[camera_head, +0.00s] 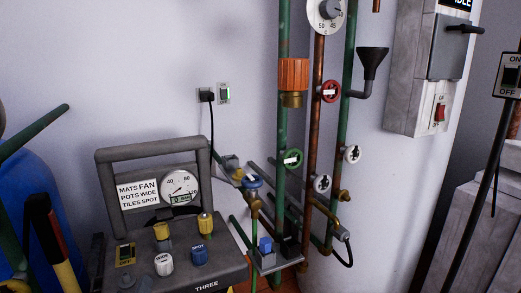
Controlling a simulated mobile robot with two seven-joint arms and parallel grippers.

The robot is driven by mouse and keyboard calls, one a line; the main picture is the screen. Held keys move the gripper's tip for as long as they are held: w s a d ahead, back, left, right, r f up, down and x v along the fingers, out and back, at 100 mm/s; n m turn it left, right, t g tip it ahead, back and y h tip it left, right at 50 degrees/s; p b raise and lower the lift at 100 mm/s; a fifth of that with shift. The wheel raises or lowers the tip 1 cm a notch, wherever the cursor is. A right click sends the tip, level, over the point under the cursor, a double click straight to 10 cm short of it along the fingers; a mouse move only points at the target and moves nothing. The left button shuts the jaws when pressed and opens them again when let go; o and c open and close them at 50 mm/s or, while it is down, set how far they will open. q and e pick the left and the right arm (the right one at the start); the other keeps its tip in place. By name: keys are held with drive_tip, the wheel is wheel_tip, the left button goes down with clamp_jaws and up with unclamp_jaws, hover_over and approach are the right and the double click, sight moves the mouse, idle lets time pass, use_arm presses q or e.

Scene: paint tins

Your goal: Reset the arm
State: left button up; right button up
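Neither of my grippers shows in the head view, and I can make out no arm of mine. No paint tin can be made out either. A dark grey machine (130,222) with a carrying-handle frame stands at the lower left. It bears a white label reading "MATS FAN POTS WIDE TILES SPOT" (139,193), a round gauge (179,187), and yellow, white and blue knobs.
Upright green and copper pipes (283,130) run up the wall, with a red valve wheel (331,91), a green one (293,159) and a black funnel (372,65). A grey switch box (416,85) hangs right. A blue drum (30,190) stands left.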

use_arm(q)
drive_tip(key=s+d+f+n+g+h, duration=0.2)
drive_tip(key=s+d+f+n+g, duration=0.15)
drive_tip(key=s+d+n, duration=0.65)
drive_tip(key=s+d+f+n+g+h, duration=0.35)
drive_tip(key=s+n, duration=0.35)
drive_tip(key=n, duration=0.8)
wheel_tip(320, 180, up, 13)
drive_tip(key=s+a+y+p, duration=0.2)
drive_tip(key=p, duration=1.6)
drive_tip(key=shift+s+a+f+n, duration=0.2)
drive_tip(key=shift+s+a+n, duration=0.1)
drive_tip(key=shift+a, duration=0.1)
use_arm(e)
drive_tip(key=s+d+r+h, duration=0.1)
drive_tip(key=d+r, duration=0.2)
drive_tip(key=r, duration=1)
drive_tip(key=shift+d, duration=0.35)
